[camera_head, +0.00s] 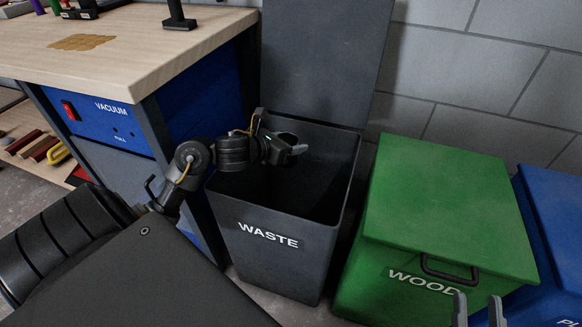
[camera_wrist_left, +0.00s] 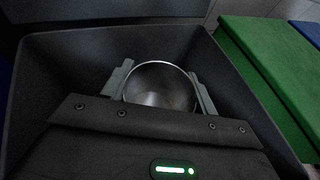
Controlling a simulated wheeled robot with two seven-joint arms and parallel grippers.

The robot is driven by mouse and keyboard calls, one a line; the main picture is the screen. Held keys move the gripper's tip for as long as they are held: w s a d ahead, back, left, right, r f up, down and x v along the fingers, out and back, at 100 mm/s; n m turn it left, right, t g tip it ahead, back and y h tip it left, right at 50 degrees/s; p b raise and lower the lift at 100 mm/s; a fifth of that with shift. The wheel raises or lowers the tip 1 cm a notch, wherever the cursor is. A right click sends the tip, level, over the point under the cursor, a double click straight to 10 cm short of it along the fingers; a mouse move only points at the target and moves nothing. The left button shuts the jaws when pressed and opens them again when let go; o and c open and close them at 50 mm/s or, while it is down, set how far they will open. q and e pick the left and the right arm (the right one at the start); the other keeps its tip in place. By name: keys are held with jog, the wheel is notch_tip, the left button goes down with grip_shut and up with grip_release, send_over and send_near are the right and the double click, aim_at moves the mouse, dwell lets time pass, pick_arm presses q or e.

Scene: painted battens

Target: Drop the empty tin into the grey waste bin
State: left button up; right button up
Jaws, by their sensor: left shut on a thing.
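The grey waste bin (camera_head: 263,240) stands at the centre of the head view with its lid raised against the wall. "WASTE" is written on its front. My left gripper (camera_head: 290,148) is over the open mouth of the bin and is shut on the empty tin (camera_head: 287,137). In the left wrist view the tin (camera_wrist_left: 160,86) sits between the two fingers (camera_wrist_left: 160,88), its round open rim facing the camera and its inside bare metal. The bin's dark walls (camera_wrist_left: 60,60) surround it there. My right gripper (camera_head: 478,310) shows only its fingertips at the bottom right, apart with nothing between them.
A green wood bin (camera_head: 440,200) with its lid shut stands right of the waste bin, and a blue bin (camera_head: 560,220) beyond it. A workbench (camera_head: 130,50) with a blue vacuum panel (camera_head: 100,125) stands close on the left. A block wall (camera_head: 480,70) is behind.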

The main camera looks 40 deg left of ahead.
jog(key=shift+r, duration=0.1)
pick_arm(q)
jog(key=o, duration=1)
jog(key=shift+o, duration=0.2)
jog(key=p+v, duration=0.1)
jog(key=v, duration=0.1)
jog(key=shift+s+a+r, duration=0.1)
jog(key=shift+s+r, duration=0.05)
jog(key=shift+s, duration=0.2)
jog(key=d+p+v, duration=0.1)
jog(key=v, duration=0.7)
jog(key=shift+a, duration=0.5)
pick_arm(e)
jog(key=shift+w+d+f+m+g+h, duration=0.2)
jog(key=shift+f+g+h, duration=0.35)
jog(key=shift+f, duration=0.4)
jog(key=shift+w+d+f+m+g+h, duration=0.1)
jog(key=shift+w+d+f+g+h, duration=0.1)
jog(key=shift+f+g+h, duration=0.55)
jog(key=shift+w+d+f+m+g+h, duration=0.15)
jog(key=shift+f+g, duration=0.25)
jog(key=shift+f, duration=0.7)
